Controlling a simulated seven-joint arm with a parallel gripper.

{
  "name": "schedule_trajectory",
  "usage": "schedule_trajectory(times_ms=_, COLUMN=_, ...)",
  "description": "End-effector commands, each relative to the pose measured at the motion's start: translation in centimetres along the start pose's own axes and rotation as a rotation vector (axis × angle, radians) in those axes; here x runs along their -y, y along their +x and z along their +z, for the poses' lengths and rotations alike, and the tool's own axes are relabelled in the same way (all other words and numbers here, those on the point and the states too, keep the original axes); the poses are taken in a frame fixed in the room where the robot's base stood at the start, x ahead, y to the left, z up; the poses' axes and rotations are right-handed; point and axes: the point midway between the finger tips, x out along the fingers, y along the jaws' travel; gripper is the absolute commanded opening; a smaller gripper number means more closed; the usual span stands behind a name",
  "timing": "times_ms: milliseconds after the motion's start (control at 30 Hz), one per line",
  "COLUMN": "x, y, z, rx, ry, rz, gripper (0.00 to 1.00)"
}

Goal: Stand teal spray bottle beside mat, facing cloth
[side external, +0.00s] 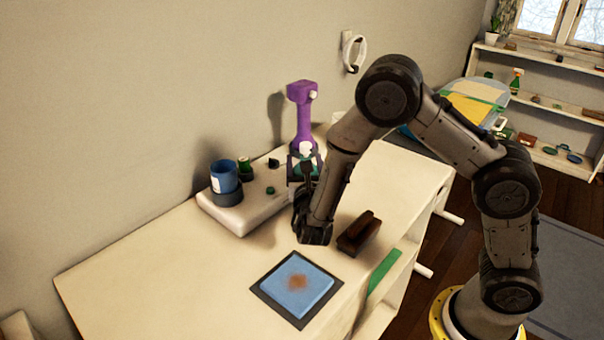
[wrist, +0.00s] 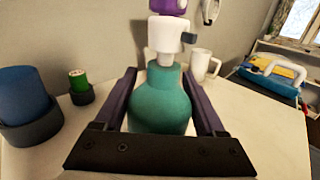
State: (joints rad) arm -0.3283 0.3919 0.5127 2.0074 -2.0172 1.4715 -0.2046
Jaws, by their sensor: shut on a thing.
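The teal spray bottle (wrist: 160,100) is upright between my gripper's two fingers in the wrist view, with its white spray head (wrist: 165,38) on top and the trigger side toward the right. My gripper (wrist: 163,95) is shut on its body. In the side view the bottle's white head (side external: 306,148) shows above my gripper (side external: 305,168), which hides most of the body. I cannot tell whether its base touches a surface. The dark mat (side external: 264,291) lies near the table's front, with a blue cloth (side external: 310,297) bearing a brown stain on it.
A white tray (side external: 238,220) holds a blue cup (side external: 223,175) in a dark holder and a green-labelled container (side external: 244,166). A purple device (side external: 302,112) stands behind the bottle. A brown brush (side external: 359,232) lies right of my wrist. The table left of the mat is clear.

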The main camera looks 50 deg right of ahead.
Motion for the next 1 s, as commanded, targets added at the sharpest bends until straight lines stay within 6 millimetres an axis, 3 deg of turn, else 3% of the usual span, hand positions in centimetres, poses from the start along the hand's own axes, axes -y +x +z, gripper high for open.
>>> schedule_trajectory(times_ms=233, x=2.7, y=-3.5, z=5.3, rx=0.003, ry=0.006, rz=0.004, gripper=0.0)
schedule_trajectory(times_ms=400, x=5.2, y=-6.6, z=6.8, rx=0.001, ry=0.001, rz=0.006, gripper=0.0)
schedule_trajectory(times_ms=633, x=7.3, y=-9.3, z=8.3, rx=0.001, ry=0.001, rz=0.004, gripper=0.0)
schedule_trajectory(times_ms=833, x=8.8, y=-9.5, z=8.3, rx=-0.001, ry=-0.004, rz=-0.027, gripper=0.0)
schedule_trajectory(times_ms=933, x=9.4, y=-8.4, z=7.1, rx=-0.001, ry=-0.008, rz=-0.056, gripper=0.0)
schedule_trajectory(times_ms=1000, x=8.8, y=-7.2, z=6.0, rx=-0.002, ry=-0.008, rz=-0.037, gripper=0.0)
